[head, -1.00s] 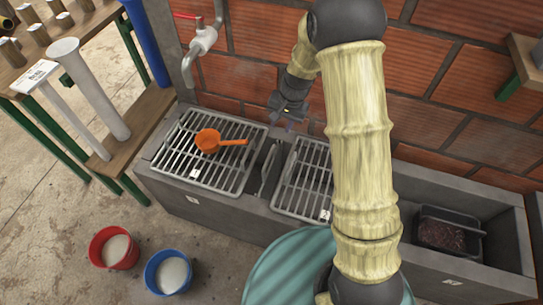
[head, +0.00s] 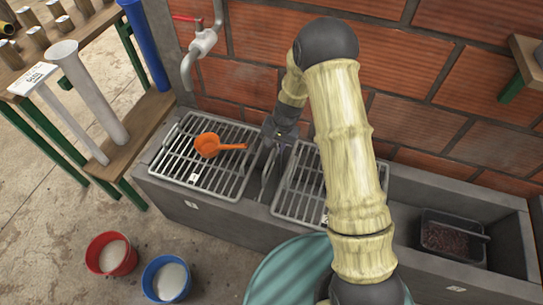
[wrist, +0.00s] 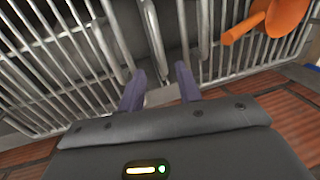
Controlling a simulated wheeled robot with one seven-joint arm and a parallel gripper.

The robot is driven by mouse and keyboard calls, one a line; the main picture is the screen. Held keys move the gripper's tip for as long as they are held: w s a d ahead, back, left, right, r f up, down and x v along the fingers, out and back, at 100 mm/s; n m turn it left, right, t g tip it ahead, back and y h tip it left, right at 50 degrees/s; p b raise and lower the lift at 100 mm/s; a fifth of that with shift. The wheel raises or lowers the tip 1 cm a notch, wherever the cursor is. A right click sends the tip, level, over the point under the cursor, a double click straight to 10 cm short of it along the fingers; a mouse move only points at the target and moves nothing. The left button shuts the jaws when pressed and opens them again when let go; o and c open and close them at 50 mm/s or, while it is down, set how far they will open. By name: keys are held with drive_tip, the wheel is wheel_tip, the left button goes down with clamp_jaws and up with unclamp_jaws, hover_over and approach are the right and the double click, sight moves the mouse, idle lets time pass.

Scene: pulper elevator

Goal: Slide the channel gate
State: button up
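A narrow slot between two metal grates holds an upright grey piece (head: 268,169) that looks like the channel gate. My gripper (head: 279,148) is low over this slot in the head view, near the wall side, and partly covers the gate's far end. In the wrist view my two purple-grey fingers (wrist: 160,82) are apart with a gap between them, and I see nothing clearly held. The wrist view looks down on the dark slot between the grates. I cannot tell whether a finger touches the gate.
The left grate (head: 207,155) carries an orange scoop (head: 212,146), close to my gripper. The right grate (head: 303,190) is partly hidden by my arm. A brick wall (head: 240,85) with a pipe and valve (head: 203,42) stands behind. Red (head: 111,254) and blue (head: 166,278) buckets are on the floor.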

sight(271, 158)
drive_tip(key=f, duration=0.2)
drive_tip(key=a+f, duration=0.1)
drive_tip(key=f, duration=0.1)
drive_tip(key=f+b, duration=0.1)
drive_tip(key=f, duration=0.2)
drive_tip(key=shift+w+a, duration=0.2)
drive_tip(key=shift+w, duration=0.05)
clamp_jaws()
